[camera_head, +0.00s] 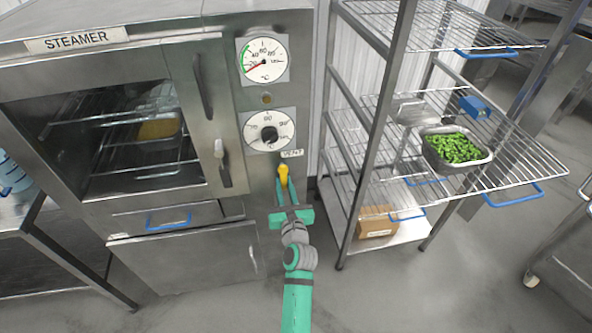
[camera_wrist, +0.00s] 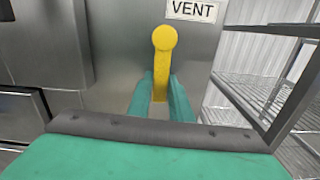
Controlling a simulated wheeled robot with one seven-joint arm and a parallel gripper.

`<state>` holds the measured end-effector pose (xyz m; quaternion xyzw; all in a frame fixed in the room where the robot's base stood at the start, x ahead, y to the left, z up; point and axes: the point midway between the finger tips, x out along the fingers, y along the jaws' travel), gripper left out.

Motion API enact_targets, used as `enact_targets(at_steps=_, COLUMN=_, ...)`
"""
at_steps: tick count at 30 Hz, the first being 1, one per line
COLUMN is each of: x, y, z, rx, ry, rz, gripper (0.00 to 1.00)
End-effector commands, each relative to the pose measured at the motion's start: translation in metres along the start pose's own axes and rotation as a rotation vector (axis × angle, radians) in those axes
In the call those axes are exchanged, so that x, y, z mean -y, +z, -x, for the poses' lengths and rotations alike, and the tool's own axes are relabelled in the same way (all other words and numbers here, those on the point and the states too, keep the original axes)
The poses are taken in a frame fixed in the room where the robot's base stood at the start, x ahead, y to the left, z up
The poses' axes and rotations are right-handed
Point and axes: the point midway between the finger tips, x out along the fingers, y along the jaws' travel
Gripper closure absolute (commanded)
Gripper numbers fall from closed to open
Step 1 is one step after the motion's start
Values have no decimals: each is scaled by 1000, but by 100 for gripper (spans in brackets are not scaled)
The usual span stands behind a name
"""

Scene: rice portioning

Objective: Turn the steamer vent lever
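The yellow vent lever (camera_head: 283,172) is on the steamer's front panel, below the VENT label (camera_head: 292,153). In the wrist view the lever (camera_wrist: 163,50) hangs about straight down from its round upper end, under the VENT label (camera_wrist: 194,10). My gripper (camera_head: 285,190) is at the lever's lower part. In the wrist view its two green fingers (camera_wrist: 160,90) stand on either side of the lever, close against it, and appear shut on it. The fingers hide part of the lever's lower end.
The steamer (camera_head: 190,60) has its glass door closed, with a pan (camera_head: 158,129) inside. Two dials (camera_head: 263,60) sit above the lever. A wire rack (camera_head: 385,150) stands close on the right, holding a pan of green vegetables (camera_head: 455,148) and a cardboard box (camera_head: 376,222). Floor is clear in front.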

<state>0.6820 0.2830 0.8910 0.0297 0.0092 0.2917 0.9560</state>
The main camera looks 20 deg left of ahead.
Motion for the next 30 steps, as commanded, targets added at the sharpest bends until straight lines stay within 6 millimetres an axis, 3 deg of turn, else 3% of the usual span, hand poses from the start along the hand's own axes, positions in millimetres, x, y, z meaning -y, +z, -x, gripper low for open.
enact_targets(at_steps=1, x=-4, y=0, z=-1, rx=-1, ry=8, rz=-1, gripper=70)
enact_targets(at_steps=7, x=-4, y=0, z=-1, rx=-1, ry=6, rz=1, gripper=22)
enact_targets(at_steps=17, x=1, y=0, z=2, rx=-1, ry=-1, rz=1, gripper=22)
enact_targets(at_steps=30, x=1, y=0, z=38, rx=0, ry=-1, rz=2, gripper=22)
